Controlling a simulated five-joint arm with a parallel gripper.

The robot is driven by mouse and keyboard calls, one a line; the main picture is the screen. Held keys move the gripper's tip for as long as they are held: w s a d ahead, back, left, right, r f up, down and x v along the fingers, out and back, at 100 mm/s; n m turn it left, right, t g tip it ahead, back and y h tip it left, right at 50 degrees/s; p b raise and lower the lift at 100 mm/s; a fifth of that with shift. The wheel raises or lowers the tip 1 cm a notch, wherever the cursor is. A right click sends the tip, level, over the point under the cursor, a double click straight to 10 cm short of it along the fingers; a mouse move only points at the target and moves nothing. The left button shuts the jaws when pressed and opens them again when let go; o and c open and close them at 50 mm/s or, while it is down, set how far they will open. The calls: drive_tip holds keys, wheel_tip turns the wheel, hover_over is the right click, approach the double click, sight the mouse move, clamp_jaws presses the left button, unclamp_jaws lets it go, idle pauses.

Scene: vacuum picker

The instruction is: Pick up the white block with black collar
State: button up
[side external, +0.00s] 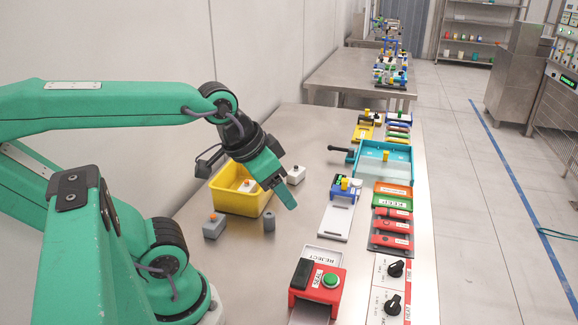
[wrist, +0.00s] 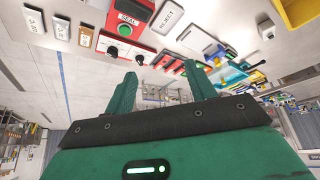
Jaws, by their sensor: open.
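A small white block (side external: 295,175) with a dark part on its top stands on the steel table, just right of the yellow bin; its collar is too small to make out clearly. My gripper (side external: 288,200) hangs above the table in front of this block, pointing down and to the right. In the wrist view my gripper (wrist: 162,80) has its two green fingers wide apart with nothing between them.
A yellow bin (side external: 225,200) holds a light block with an orange knob (side external: 247,186). A grey block (side external: 214,229) and a grey cylinder (side external: 269,221) stand in front of it. A red SEAL station (side external: 318,290) and a white ramp (side external: 337,220) stand to the right.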

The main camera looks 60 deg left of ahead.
drive_tip(key=shift+o, duration=0.2)
drive_tip(key=w+a+r+n+g, duration=0.25)
drive_tip(key=w+a, duration=0.45)
drive_tip(key=w, duration=0.4)
drive_tip(key=n+g, duration=0.3)
drive_tip(key=n, duration=0.1)
hover_over(296, 168)
wheel_tip(296, 168, down, 18)
drive_tip(key=shift+w+d+f, duration=0.1)
drive_tip(key=shift+w+f, duration=0.05)
drive_tip(key=shift+f, duration=0.1)
drive_tip(key=shift+a+f, duration=0.2)
drive_tip(key=shift+f, duration=3.9)
